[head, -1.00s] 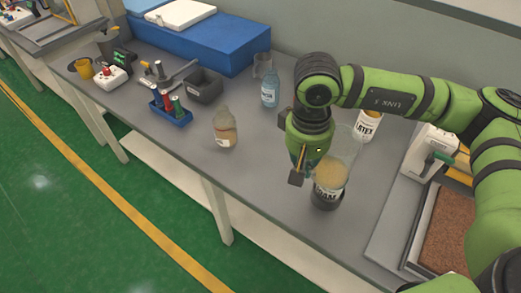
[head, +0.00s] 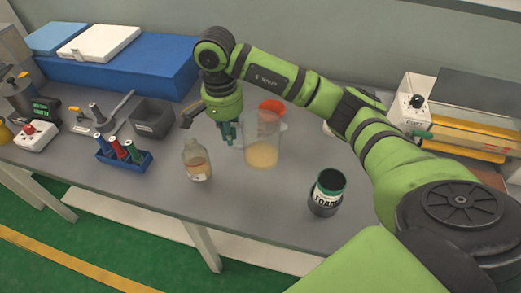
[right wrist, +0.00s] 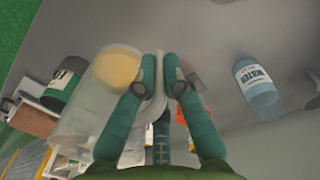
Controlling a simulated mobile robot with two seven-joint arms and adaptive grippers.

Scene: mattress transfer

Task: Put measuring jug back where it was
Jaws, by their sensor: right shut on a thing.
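The measuring jug (head: 262,145) is clear, with yellow-tan liquid in its bottom. It is near the middle of the head view, right of a small bottle. My right gripper (head: 229,134) is at the jug's left side, shut on it, apparently at its handle. In the right wrist view the jug (right wrist: 118,68) lies just left of my two green fingers (right wrist: 163,78). I cannot tell whether the jug's base touches the bench. My left gripper is not in view.
A green-topped FOAM jar (head: 326,190) stands front right and an amber-liquid bottle (head: 197,160) stands left of the jug. A red item (head: 271,106) is behind it. A water bottle (right wrist: 256,86) shows in the wrist view. Bench (head: 255,205) in front is clear.

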